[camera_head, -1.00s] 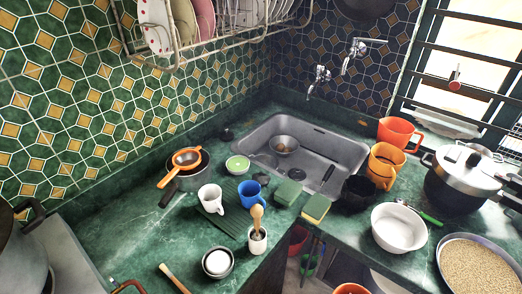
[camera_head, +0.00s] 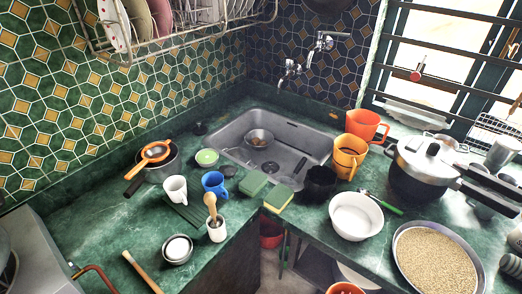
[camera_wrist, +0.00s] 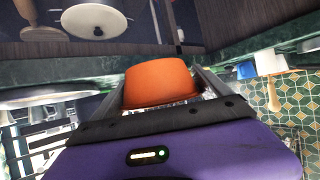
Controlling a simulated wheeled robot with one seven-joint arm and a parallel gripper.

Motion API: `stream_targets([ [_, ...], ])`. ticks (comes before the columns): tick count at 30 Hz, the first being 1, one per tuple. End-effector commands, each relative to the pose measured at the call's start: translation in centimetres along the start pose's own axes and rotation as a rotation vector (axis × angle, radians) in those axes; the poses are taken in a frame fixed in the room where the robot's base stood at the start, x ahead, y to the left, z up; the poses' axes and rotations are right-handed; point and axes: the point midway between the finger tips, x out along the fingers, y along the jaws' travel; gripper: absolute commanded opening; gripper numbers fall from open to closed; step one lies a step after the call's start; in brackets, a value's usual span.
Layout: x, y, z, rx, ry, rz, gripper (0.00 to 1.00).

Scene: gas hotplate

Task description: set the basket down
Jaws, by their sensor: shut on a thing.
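In the wrist view, which looks upside down, my gripper (camera_wrist: 160,90) has its two fingers on either side of an orange, smooth-walled, tub-like thing (camera_wrist: 160,82). It is shut on this thing, which I take to be the basket. The lower part is hidden by my gripper's body. No support touching it can be made out. My gripper does not show in the head view. An orange rim (camera_head: 345,288) at that view's bottom edge, below counter height, may be the same thing; I cannot tell.
The green counter (camera_head: 130,225) holds a white bowl (camera_head: 356,216), a grain tray (camera_head: 398,235), a pressure cooker (camera_head: 425,165), orange jugs (camera_head: 350,152), mugs and sponges around the sink (camera_head: 315,140). A white lid-like disc (camera_wrist: 94,20) shows in the wrist view.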

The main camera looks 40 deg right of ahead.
Motion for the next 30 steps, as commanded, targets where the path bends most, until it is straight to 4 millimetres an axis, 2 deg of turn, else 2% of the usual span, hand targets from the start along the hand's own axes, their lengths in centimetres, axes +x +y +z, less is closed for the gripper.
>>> stream_targets([
  [7,1.7,-0.6,2.0,-0.036,0.001,-0.067,0.39],
  [17,6.9,-4.2,3.4,-0.130,0.005,-0.243,0.39],
  [20,9.0,-6.3,3.2,-0.164,0.006,-0.308,0.39],
  [24,11.7,-10.1,2.4,-0.209,0.007,-0.392,0.39],
  [30,14.0,-16.3,0.5,-0.254,0.006,-0.474,0.39],
])
